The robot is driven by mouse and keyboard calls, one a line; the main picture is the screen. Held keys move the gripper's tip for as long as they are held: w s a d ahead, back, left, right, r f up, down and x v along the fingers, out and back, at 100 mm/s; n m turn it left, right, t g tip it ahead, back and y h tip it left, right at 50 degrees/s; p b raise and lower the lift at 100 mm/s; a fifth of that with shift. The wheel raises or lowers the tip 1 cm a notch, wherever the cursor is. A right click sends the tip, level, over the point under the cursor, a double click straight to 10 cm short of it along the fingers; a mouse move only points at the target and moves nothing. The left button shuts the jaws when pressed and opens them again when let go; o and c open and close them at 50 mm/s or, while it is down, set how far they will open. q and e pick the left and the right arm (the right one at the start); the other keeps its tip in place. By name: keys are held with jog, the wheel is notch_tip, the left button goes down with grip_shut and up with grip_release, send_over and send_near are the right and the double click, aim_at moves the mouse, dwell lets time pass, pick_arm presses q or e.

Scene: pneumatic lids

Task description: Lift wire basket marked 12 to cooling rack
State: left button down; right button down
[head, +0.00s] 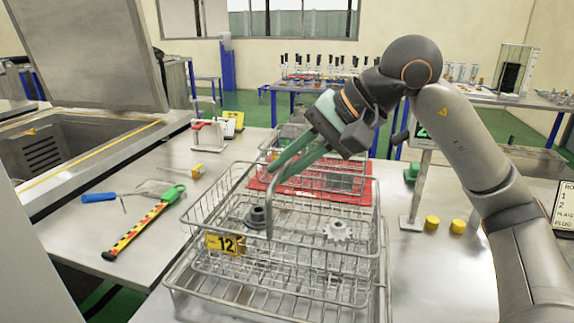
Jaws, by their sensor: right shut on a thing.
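The wire basket marked 12 (285,279) is in the lower middle of the head view, with a yellow tag (224,244) on its front left. It holds a dark flanged part (256,217) and a pale gear (338,231). A thick bent handle (269,212) rises from it. My right gripper (280,172) reaches down from the upper right, its greenish fingers shut at the top of this handle. The exact contact is partly hidden by the fingers. Wire framework shows around and below the basket; I cannot tell which part is the cooling rack. My left gripper is out of view.
Behind stands another wire basket (283,137) near a red mat (355,189). An open tank (70,152) with a raised lid (92,50) is at left. A striped tool (145,222) lies on the left bench. Yellow cylinders (432,222) and a stand (418,185) are at right.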

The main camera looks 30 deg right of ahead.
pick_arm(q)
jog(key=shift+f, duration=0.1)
pick_arm(e)
jog(key=shift+s+a+f, duration=0.1)
jog(key=shift+s+f, duration=0.05)
jog(key=shift+f, duration=0.45)
jog(key=c, duration=0.8)
grip_release()
jog(key=shift+r, duration=0.1)
jog(key=shift+c, duration=0.2)
jog(key=shift+f+g, duration=0.2)
jog(key=shift+g, duration=0.1)
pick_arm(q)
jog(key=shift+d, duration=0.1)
pick_arm(e)
jog(key=shift+r, duration=0.1)
jog(key=p+v, duration=0.3)
jog(key=v, duration=1)
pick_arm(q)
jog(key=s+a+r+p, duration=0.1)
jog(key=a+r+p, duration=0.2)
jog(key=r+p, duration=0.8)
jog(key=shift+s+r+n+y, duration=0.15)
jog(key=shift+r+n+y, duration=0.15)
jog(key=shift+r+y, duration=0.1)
pick_arm(e)
notch_tip(320, 180, up, 12)
